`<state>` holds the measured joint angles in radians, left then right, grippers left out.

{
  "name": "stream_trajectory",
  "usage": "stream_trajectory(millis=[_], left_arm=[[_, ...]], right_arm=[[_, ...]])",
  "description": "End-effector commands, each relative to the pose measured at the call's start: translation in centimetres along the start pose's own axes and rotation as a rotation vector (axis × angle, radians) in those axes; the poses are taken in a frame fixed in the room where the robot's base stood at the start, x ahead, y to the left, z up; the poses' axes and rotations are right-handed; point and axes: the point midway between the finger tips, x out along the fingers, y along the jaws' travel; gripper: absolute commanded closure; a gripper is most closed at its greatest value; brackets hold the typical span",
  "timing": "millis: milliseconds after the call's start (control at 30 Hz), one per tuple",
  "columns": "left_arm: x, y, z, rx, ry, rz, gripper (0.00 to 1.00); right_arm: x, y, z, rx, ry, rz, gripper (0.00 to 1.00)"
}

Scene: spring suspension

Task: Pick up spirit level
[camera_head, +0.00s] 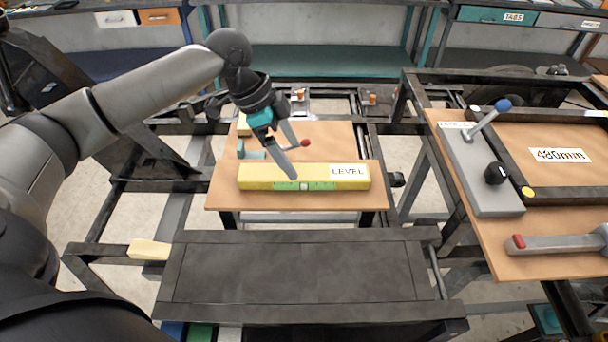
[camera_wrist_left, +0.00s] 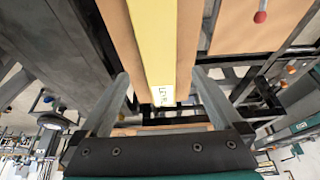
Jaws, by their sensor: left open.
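The spirit level (camera_head: 260,176) is a long yellow bar with a green middle part and a white "LEVEL" label. It lies flat near the front edge of a wooden board (camera_head: 225,198). My left gripper (camera_head: 288,160) is over the middle of the level, fingers pointing down toward it. In the left wrist view the yellow level (camera_wrist_left: 155,40) runs between the two spread fingers of my left gripper (camera_wrist_left: 158,90), with a gap on each side. The gripper is open and empty. My right gripper does not show.
A red-tipped lever (camera_head: 305,143) stands on the board just behind the level. A dark metal platform (camera_head: 300,275) is in front. A wooden table (camera_head: 470,240) at right carries a blue-knobbed lever plate (camera_head: 480,175) and a red-tipped grey tool (camera_head: 560,243). Dark frame bars surround the board.

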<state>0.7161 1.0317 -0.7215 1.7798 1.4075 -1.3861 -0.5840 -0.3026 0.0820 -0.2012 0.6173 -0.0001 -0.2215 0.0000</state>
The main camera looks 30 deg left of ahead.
Motion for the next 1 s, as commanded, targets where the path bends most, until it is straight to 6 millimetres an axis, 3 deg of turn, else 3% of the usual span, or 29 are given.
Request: stream_trajectory(millis=[400,633,1000], left_arm=[[5.0,0.2,-0.3,0.0,-0.001,0.001,0.0],[5.1,0.2,-0.2,0.0,-0.001,-0.001,0.01],[5.1,0.2,-0.2,0.0,-0.001,-0.001,0.43]], right_arm=[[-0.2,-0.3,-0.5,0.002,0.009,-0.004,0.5],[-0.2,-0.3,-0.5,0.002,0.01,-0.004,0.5],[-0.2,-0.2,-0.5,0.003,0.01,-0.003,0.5]])
